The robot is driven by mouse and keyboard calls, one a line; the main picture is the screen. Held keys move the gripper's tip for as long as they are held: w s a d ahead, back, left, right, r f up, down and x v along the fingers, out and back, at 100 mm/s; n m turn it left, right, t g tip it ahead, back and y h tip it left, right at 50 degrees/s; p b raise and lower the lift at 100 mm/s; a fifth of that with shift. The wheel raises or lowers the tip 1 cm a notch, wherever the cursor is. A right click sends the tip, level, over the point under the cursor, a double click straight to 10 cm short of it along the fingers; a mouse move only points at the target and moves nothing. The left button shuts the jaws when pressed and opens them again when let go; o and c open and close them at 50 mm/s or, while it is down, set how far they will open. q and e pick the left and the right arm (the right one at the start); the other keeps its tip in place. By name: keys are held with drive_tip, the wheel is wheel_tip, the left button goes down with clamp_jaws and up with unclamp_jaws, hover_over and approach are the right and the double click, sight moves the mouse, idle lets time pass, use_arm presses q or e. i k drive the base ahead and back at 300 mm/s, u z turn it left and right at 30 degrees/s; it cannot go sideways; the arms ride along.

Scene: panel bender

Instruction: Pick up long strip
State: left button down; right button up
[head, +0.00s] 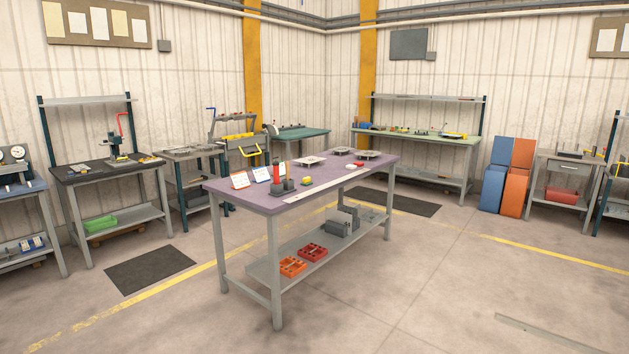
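A long, thin grey strip (550,333) lies on the concrete floor at the lower right. Another long, narrow pale strip (328,185) lies along the front of the purple-topped table (240,197) in the middle. I cannot tell from this view which one is the task's long strip. Neither of my grippers is in view.
The table holds sign cards (240,179), grey blocks and flat fixtures; red and orange bins (292,267) sit on its lower shelf. Workbenches (110,170) line the walls. Blue and orange panels (515,175) stand at right.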

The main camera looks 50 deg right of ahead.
sight(296, 198)
drive_tip(key=i, duration=1.35)
drive_tip(key=z, duration=2.9)
drive_tip(key=i, duration=7)
drive_tip(key=u, duration=4.7)
